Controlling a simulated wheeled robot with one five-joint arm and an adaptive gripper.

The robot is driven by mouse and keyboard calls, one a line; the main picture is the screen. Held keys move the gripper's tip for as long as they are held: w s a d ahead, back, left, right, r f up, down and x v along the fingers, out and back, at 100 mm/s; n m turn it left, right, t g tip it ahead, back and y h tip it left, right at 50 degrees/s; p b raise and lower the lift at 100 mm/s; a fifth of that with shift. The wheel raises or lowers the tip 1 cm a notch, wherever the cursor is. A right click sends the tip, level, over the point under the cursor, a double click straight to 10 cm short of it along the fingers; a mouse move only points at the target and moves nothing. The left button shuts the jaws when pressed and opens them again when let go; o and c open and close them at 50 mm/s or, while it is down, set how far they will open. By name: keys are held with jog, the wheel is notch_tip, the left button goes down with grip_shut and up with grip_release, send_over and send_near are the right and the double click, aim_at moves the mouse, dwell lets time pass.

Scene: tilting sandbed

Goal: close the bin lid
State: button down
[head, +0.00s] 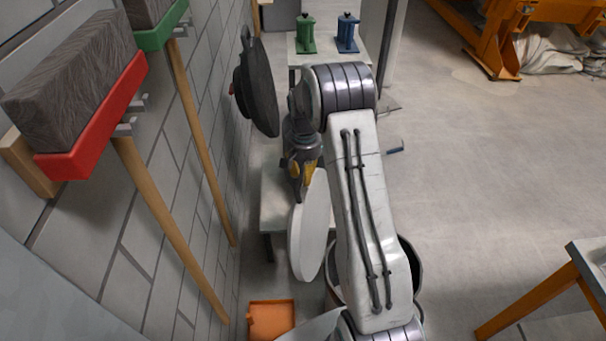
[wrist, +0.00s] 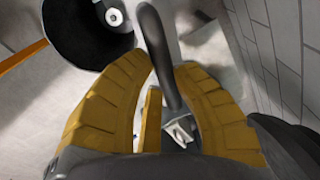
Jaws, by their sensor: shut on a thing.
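The bin lid (head: 308,228) is a pale round disc, standing steeply tilted, nearly edge-up, left of my arm in the head view. The bin (head: 415,262) is mostly hidden behind my arm; part of its round rim shows. In the wrist view the bin (wrist: 72,40) shows a dark, uncovered opening at upper left, with a small pale round thing in it. My gripper (head: 302,178) is at the top of the lid. In the wrist view its yellow fingers (wrist: 166,72) are closed around a dark curved handle (wrist: 160,50). The exact contact is partly hidden.
A block wall (head: 120,235) with hanging brooms (head: 105,115) and a black round thing (head: 258,85) runs close on the left. An orange dustpan-like thing (head: 270,318) lies on the floor. A table (head: 585,270) stands at right. Open floor (head: 480,180) lies between.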

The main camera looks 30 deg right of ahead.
jog(key=s+d+f+b, duration=0.3)
jog(key=s+d+b, duration=0.3)
jog(key=s+d, duration=0.45)
jog(key=s+d+f+b, duration=0.3)
jog(key=s+d+b, duration=0.2)
jog(key=s+d, duration=0.5)
jog(key=s+d+f+b, duration=0.5)
jog(key=d+f, duration=0.2)
jog(key=f, duration=0.3)
jog(key=s+d+f+b, duration=0.5)
jog(key=d+f+b, duration=0.1)
jog(key=f, duration=0.4)
jog(key=shift+s+d+f, duration=0.25)
jog(key=shift+d+f, duration=0.15)
jog(key=shift+d, duration=0.2)
jog(key=c, duration=2)
grip_release()
jog(key=shift+d+f, duration=0.15)
jog(key=o, duration=1)
jog(key=shift+o, duration=0.2)
jog(key=shift+r, duration=0.2)
